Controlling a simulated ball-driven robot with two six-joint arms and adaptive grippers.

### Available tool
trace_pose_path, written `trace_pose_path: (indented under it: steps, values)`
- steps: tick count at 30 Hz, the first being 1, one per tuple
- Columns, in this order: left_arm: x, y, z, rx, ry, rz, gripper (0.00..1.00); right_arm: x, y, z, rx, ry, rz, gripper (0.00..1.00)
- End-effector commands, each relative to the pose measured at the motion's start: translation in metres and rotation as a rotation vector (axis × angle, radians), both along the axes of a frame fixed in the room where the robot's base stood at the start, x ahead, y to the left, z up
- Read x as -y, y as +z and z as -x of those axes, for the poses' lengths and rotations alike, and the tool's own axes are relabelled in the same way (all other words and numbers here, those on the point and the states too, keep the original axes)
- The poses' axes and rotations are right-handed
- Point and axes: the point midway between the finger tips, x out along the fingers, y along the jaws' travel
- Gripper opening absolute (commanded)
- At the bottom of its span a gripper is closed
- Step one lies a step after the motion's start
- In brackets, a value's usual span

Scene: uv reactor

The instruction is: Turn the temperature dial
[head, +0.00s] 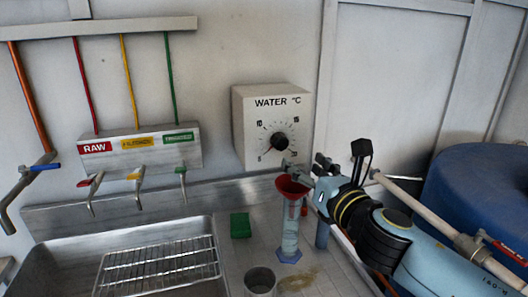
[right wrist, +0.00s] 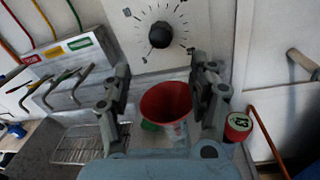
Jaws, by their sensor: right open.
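The temperature dial is a round black knob (head: 280,141) with a ring of tick marks. It sits on the front of a pale box (head: 243,146) marked "WATER °C" on the back wall. The knob also shows in the right wrist view (right wrist: 161,35), straight ahead beyond the fingers. My right gripper (head: 291,166) is just below and right of the knob in the head view. In the right wrist view my right gripper (right wrist: 160,84) is open, its fingers wide apart, with nothing held. My left gripper is not in view.
A red funnel (head: 292,186) on a clear cylinder (head: 290,236) stands below my right gripper. A metal cup (head: 260,281) and green block (head: 240,225) are near it. A sink with a rack (head: 158,266) and several taps lie left. A blue drum (head: 480,195) stands right.

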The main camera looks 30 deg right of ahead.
Motion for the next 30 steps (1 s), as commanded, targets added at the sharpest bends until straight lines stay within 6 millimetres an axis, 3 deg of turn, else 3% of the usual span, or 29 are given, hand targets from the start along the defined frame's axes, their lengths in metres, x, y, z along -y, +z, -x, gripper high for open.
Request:
trace_pose_path:
  steps: [8,15,27,30]
  values:
    - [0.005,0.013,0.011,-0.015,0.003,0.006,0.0,0.009,0.005,-0.053,0.002,-0.001,-0.004,0.6]
    - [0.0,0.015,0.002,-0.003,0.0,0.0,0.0,0.015,0.002,-0.09,0.001,-0.001,-0.005,0.6]
    - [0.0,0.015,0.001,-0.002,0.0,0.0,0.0,0.016,0.002,-0.1,0.0,0.0,-0.005,0.6]
    - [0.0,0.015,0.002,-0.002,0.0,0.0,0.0,0.016,0.001,-0.1,0.0,0.0,-0.005,0.5]
